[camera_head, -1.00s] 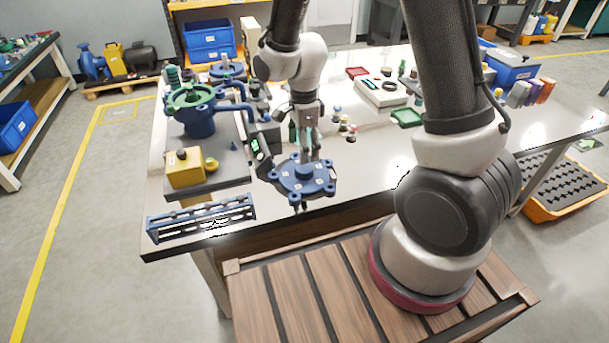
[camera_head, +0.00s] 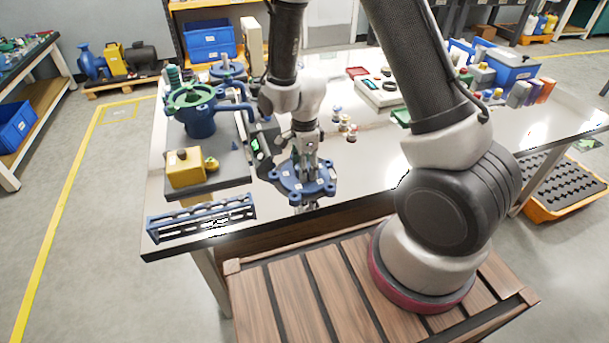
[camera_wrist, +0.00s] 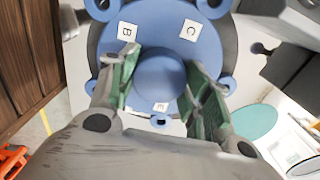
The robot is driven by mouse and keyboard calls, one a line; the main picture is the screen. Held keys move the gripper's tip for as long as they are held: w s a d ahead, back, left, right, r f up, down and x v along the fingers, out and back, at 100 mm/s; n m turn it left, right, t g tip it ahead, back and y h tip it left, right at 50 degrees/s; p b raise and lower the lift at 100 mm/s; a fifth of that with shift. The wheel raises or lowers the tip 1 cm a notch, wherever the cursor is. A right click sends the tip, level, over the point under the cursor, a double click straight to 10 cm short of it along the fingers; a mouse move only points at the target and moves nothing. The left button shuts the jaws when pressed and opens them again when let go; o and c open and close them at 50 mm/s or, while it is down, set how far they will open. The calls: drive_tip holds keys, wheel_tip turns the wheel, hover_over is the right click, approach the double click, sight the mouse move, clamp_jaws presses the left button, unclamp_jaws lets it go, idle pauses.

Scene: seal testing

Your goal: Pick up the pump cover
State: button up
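The pump cover (camera_head: 290,183) is a blue round disc with lugs around its rim and a raised round boss in the middle. It lies near the table's front edge. The wrist view shows the cover's top face (camera_wrist: 160,28) from close up, with labels B, C and E. My gripper (camera_head: 308,172) is down over the cover from above. In the wrist view my gripper (camera_wrist: 163,90) is open, with one green-padded finger on each side of the boss. Whether the pads touch the boss is unclear. What bears the cover from below is mostly hidden.
A blue slotted rack (camera_head: 200,217) lies left of the cover at the table edge. Behind it, a grey plate carries a yellow block (camera_head: 186,168) and a blue pump body with a green ring (camera_head: 190,97). A dark device with a green screen (camera_head: 262,146) stands close behind the cover.

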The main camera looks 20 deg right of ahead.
clamp_jaws()
drive_tip(key=shift+r, duration=0.1)
